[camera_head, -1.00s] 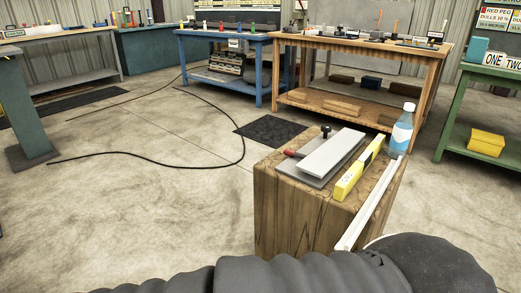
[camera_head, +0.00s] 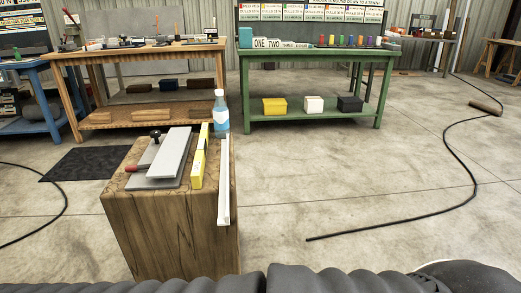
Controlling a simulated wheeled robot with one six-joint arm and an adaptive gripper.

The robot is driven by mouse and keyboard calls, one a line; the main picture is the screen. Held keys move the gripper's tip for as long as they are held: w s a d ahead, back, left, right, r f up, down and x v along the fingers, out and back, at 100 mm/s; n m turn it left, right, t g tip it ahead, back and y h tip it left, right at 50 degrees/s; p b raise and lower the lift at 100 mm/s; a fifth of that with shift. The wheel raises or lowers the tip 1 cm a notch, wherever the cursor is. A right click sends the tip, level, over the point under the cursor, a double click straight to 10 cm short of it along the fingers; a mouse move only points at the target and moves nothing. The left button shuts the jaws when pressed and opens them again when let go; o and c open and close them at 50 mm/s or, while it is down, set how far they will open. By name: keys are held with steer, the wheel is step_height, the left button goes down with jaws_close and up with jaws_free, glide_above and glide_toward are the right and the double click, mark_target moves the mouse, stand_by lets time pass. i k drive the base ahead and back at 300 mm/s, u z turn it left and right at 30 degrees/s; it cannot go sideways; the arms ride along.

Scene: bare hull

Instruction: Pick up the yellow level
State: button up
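The yellow level (camera_head: 199,157) lies on top of a wooden block (camera_head: 160,222) left of centre in the head view. It points away from me, near the block's right side. A grey-white plate tool with a dark knob and a red handle (camera_head: 166,157) lies to its left. A white angled strip (camera_head: 223,182) lies to its right along the block's edge. A water bottle (camera_head: 221,112) stands just behind the level's far end. My gripper is not in the picture.
A green bench (camera_head: 311,117) with boxes on its shelf stands behind to the right, a wooden bench (camera_head: 140,116) behind to the left. A black hose (camera_head: 455,150) curves over the floor at right. The floor right of the block is otherwise open.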

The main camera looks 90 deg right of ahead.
mark_target(198, 169)
steer(key=z, duration=0.3)
steer(key=i, duration=1)
steer(key=z, duration=2)
